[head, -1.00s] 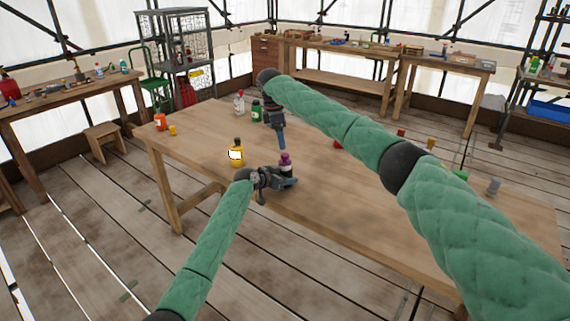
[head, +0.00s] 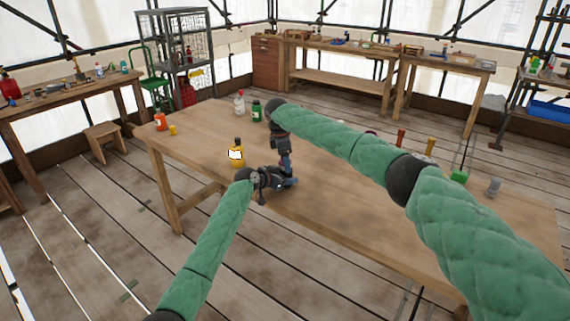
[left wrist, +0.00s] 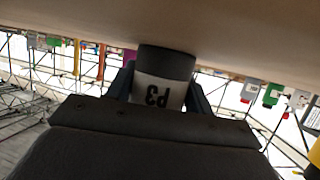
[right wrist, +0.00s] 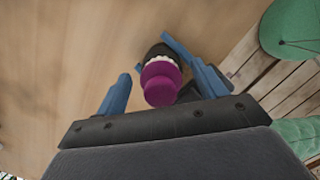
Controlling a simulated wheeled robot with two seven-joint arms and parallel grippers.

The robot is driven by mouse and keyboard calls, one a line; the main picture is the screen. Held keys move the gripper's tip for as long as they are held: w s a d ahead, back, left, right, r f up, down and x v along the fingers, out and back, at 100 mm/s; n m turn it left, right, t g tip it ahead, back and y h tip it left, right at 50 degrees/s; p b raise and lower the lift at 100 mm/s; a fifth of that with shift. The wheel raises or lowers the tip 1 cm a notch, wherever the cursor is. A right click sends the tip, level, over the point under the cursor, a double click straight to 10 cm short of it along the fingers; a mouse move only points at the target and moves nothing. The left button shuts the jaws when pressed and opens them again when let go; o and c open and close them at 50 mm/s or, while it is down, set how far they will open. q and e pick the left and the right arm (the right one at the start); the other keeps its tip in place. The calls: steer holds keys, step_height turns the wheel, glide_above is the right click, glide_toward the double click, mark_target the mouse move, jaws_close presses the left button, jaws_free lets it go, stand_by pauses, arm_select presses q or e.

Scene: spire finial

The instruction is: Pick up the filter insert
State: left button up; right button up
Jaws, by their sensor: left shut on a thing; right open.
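My left gripper (head: 284,182) is shut on a canister (left wrist: 158,92) with a dark band and a white label marked P3, upside down in the left wrist view. It is at the table's near edge. A purple knobbed piece (right wrist: 160,84), likely the filter insert, shows above a white ring and dark body in the right wrist view. My right gripper (head: 284,158) points down just above the left one. It is open, with its fingers (right wrist: 162,92) to either side of the purple piece. In the head view the right gripper mostly hides this piece; contact cannot be told.
Several small items stand at the far right edge. The table's middle right is clear.

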steer(key=shift+c, duration=0.2)
steer(key=c, duration=1)
steer(key=shift+r, duration=0.1)
steer(key=shift+r, duration=6.45)
arm_select(q)
steer(key=o, duration=1.1)
